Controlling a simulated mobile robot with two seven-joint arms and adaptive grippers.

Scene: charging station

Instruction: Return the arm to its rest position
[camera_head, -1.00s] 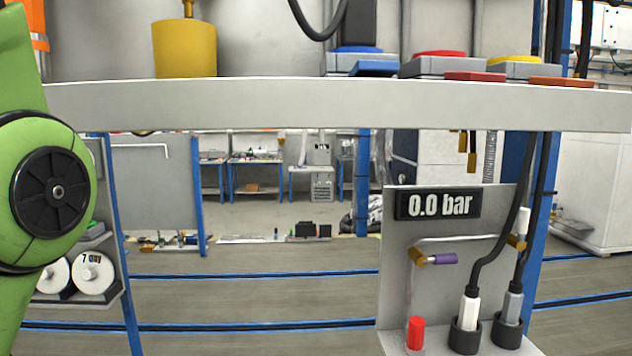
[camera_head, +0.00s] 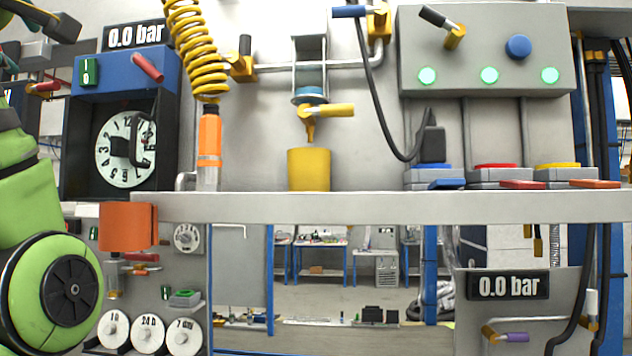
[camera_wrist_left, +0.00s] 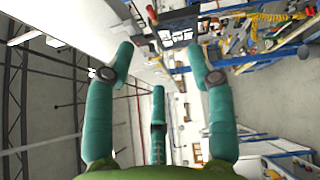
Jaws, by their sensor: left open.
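My left arm (camera_head: 50,290), green with a black round joint cover, stands at the left edge of the head view. In the left wrist view my left gripper (camera_wrist_left: 160,62) has its teal fingers spread apart, with nothing between them. Beyond the fingers are the room's walls and shelving, seen at a tilt. The fingers touch nothing that I can see. In the head view I cannot clearly make out the gripper. My right arm and gripper show in neither view.
A pale shelf (camera_head: 400,207) crosses the head view, bearing a yellow cup (camera_head: 309,170) and several charger blocks. Behind it are a yellow coiled hose (camera_head: 197,50), a clock box (camera_head: 122,70) and a grey panel with green lights (camera_head: 485,50). An orange block (camera_head: 128,227) is beside my arm.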

